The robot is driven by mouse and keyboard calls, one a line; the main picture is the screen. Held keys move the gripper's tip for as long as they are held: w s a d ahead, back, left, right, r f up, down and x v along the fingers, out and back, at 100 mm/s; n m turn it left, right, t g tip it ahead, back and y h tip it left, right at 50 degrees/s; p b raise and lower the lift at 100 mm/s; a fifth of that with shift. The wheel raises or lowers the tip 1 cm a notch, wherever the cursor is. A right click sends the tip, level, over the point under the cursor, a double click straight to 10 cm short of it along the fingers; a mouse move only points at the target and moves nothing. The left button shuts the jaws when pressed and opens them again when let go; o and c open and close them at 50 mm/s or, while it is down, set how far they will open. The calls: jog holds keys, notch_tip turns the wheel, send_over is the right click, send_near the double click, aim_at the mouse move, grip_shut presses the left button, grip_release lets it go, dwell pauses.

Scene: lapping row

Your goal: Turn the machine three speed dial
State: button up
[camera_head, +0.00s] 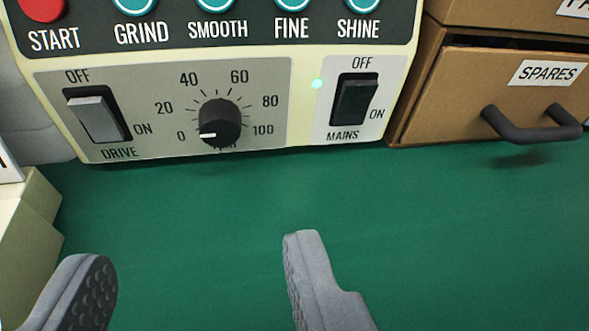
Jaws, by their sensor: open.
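A black speed dial (220,122) sits on the grey lower panel of a cream machine (180,155). Its scale runs from 0 to 100, and its white pointer mark is near 0. My gripper (200,270) is open and empty, with its two grey fingers wide apart over the green surface. The dial is ahead of the gap between the fingers, and neither finger touches it. The machine's number is not visible in this view.
Buttons line the top. A SPARES drawer (495,95) with a protruding handle (530,127) stands right. The green surface (210,215) ahead is clear.

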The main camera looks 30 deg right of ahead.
aim_at(219, 133)
jog(key=b+x, duration=0.1)
jog(key=x, duration=0.5)
jog(key=b+x, duration=0.1)
jog(key=x, duration=0.6)
jog(key=shift+w+d+f, duration=0.1)
jog(key=shift+w+f, duration=0.1)
jog(key=shift+f, duration=0.15)
